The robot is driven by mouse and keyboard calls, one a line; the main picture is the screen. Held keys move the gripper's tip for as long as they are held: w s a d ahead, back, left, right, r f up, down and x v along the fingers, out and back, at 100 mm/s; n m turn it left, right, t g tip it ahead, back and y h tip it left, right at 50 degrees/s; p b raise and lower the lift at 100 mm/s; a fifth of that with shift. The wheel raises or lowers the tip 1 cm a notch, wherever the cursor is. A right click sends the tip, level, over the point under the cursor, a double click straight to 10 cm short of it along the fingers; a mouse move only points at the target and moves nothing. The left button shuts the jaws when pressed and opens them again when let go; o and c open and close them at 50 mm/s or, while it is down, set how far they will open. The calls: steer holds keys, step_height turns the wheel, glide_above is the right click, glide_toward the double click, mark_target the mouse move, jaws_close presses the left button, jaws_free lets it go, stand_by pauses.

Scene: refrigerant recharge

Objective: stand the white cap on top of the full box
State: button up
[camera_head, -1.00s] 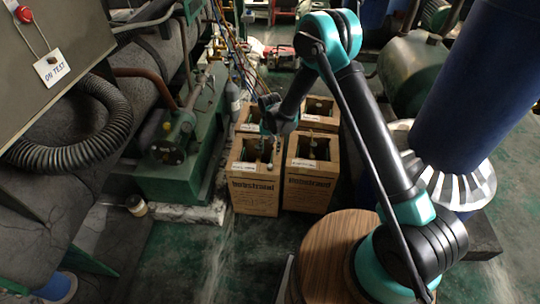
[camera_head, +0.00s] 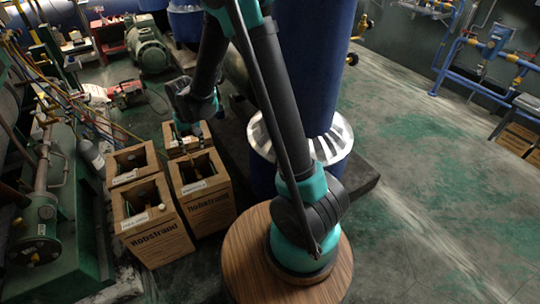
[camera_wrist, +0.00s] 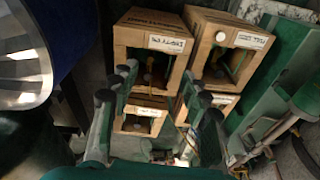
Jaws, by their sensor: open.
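Several open-topped cardboard boxes stand in a block on the floor. The front left box (camera_head: 158,240) has a label that seems to read full; it is the upper right box in the wrist view (camera_wrist: 208,58). The front right box (camera_head: 208,208) has a label that seems to read empty (camera_wrist: 167,42). My gripper (camera_head: 190,130) is open and empty above the back right box; its fingers spread apart in the wrist view (camera_wrist: 160,100).
A blue column with a metal collar (camera_head: 322,145) stands right of the boxes on a dark slab. Green machinery (camera_head: 45,215) and pipes stand to the left. A red unit (camera_head: 125,93) lies behind.

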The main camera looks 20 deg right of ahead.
steer(key=s+d+r+t, duration=0.1)
steer(key=s+d+r, duration=0.25)
steer(key=d, duration=0.45)
steer(key=s+d+r+t, duration=0.1)
steer(key=s+d+r, duration=0.2)
steer(key=s+d, duration=0.3)
steer(key=s+d+m, duration=0.1)
steer(key=s+d, duration=0.9)
steer(key=s, duration=0.1)
steer(key=shift+d+f+t+h, duration=0.15)
steer(key=shift+d+t+h, duration=0.25)
